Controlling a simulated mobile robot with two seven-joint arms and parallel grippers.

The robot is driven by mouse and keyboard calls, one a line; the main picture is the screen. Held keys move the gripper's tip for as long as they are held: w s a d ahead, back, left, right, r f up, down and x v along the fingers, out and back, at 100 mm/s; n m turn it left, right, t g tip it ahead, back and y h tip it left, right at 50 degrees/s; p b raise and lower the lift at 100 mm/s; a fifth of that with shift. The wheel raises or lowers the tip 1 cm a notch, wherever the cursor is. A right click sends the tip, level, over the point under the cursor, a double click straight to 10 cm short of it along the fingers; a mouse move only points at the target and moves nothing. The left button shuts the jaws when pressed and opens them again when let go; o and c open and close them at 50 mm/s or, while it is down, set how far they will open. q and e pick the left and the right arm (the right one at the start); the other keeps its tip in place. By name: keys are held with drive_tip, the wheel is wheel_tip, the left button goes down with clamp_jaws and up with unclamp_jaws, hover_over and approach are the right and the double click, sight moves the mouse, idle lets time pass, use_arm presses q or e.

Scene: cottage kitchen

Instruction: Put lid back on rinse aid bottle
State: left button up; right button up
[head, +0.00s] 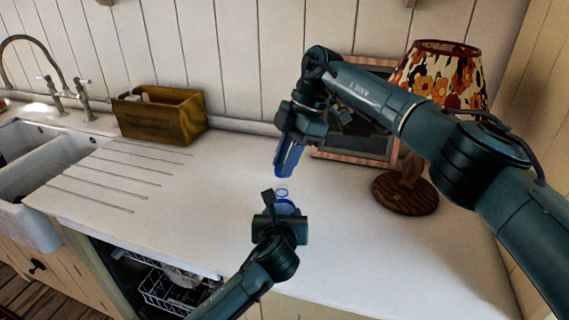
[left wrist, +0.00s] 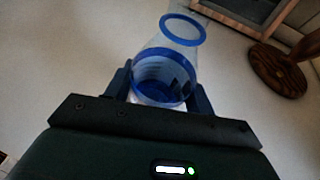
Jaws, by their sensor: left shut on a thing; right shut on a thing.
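The rinse aid bottle (head: 282,192) is clear and blue, and its open ring-shaped mouth faces up. In the left wrist view the bottle (left wrist: 165,68) stands between the fingers, with a blue rim at its mouth and blue lower down. My left gripper (head: 281,212) is shut on the bottle, low over the counter. My right gripper (head: 288,160) is above the bottle mouth, pointing down, with a gap between. It is shut on the lid, which I cannot clearly tell apart from the blue fingers.
A lamp with a floral shade (head: 440,72) and round wooden base (head: 405,194) stands at right, before a framed panel (head: 335,158). A wooden box (head: 160,115) and sink (head: 35,150) are at left. An open dishwasher (head: 165,290) lies below. The counter (head: 390,265) is clear front right.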

sight(286, 187)
drive_tip(key=shift+f, duration=0.65)
drive_tip(key=shift+f, duration=0.1)
drive_tip(key=shift+f, duration=0.75)
drive_tip(key=shift+f, duration=0.6)
drive_tip(key=m+t, duration=0.1)
drive_tip(key=m, duration=0.3)
drive_tip(key=shift+s+d+m+t+y, duration=0.15)
drive_tip(key=shift+m+t+y, duration=0.15)
drive_tip(key=shift+t, duration=0.1)
drive_tip(key=m+t, duration=0.1)
drive_tip(key=m, duration=0.1)
drive_tip(key=m+t, duration=0.1)
drive_tip(key=m, duration=0.2)
drive_tip(key=shift+s, duration=0.15)
drive_tip(key=o, duration=0.9)
drive_tip(key=shift+r, duration=0.1)
